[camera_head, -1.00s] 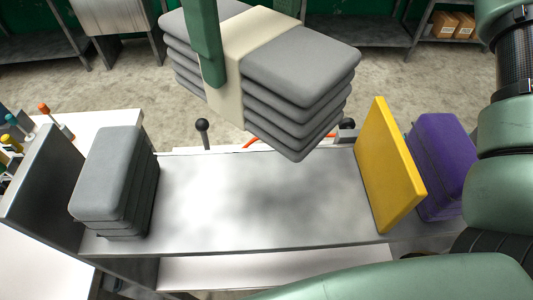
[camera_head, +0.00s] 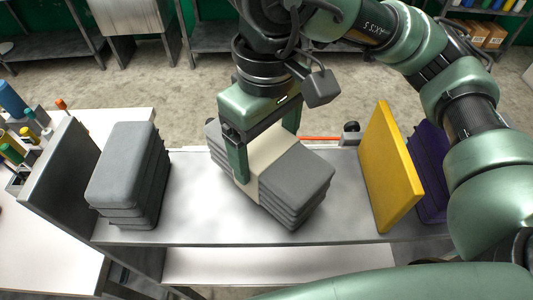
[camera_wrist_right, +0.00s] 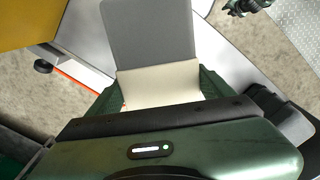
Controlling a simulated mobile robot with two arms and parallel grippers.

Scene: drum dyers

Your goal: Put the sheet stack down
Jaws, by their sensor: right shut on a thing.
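The sheet stack (camera_head: 297,180) is a pile of grey folded sheets with a cream band (camera_head: 256,165) around its middle. My right gripper (camera_head: 262,150) comes down from above, shut on the stack across the band, one finger on the near side. The stack is turned at an angle over the middle of the metal shelf (camera_head: 220,222), at or just above its surface; I cannot tell if it touches. In the right wrist view the grey top (camera_wrist_right: 148,35) and band (camera_wrist_right: 160,85) show between the fingers. My left gripper is not in view.
Another grey stack (camera_head: 125,175) stands at the shelf's left, by a grey end panel (camera_head: 62,175). A yellow divider (camera_head: 390,165) stands at right, with a purple stack (camera_head: 428,165) behind it. Bare shelf lies on both sides of the held stack.

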